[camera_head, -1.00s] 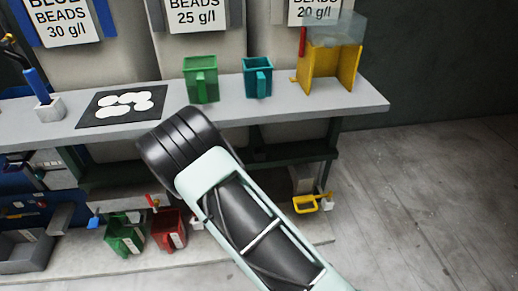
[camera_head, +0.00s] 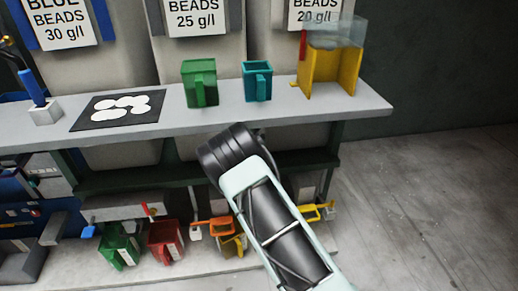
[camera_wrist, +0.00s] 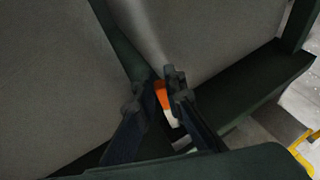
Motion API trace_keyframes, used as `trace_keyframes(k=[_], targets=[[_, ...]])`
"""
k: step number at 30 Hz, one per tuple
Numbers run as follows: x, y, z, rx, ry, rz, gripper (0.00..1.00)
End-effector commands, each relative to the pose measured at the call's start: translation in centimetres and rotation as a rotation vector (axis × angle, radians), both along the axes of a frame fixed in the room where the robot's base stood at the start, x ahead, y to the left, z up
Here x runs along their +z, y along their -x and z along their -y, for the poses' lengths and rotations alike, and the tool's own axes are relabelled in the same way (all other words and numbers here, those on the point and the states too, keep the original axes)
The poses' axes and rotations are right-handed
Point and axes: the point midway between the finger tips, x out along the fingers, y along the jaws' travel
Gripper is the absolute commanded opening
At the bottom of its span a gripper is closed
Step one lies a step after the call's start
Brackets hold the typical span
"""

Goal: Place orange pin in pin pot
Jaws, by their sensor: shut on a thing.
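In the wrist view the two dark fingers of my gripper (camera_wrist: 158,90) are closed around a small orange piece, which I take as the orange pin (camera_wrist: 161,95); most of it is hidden. A white patch (camera_wrist: 172,118) shows just below it; I cannot tell whether this is a pot. In the head view my arm hides the gripper and pin. A white pot (camera_head: 46,113) with a blue pin (camera_head: 33,86) standing in it is on the counter at the left. A small white block (camera_head: 195,232) shows on the low level, left of my arm.
A grey counter (camera_head: 300,111) bears a green jug (camera_head: 200,85), a teal jug (camera_head: 257,82), a yellow stand (camera_head: 335,72) and a black mat (camera_head: 100,121). Below are green (camera_head: 122,248), red (camera_head: 166,240) and orange-handled (camera_head: 218,226) jugs. Floor at the right is clear.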

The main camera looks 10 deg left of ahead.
Motion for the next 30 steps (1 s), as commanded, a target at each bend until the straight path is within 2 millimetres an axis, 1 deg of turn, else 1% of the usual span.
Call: trace_keyframes(k=[1, 6, 7, 10, 17, 21, 22, 26, 27, 30], targets=[[-1.0, 0.1, 0.0, 0.000, 0.003, -0.002, 0.00], [-4.1, 0.1, 0.1, 0.000, 0.003, -0.003, 0.00], [-4.4, 0.1, 0.0, 0.000, 0.003, -0.002, 0.00], [-4.7, -0.3, 0.2, -0.001, 0.000, 0.001, 0.00], [-4.5, -0.3, 0.2, -0.001, 0.000, -0.001, 0.00], [-5.1, -0.3, 0.2, -0.001, 0.000, -0.001, 0.00], [-5.1, -0.3, 0.2, -0.001, 0.000, -0.001, 0.11], [-5.0, -0.3, 0.2, -0.001, 0.000, -0.002, 0.25], [-5.0, -0.3, 0.2, -0.001, 0.000, -0.002, 0.27], [-5.0, -0.3, 0.2, -0.001, 0.000, -0.002, 0.27]])
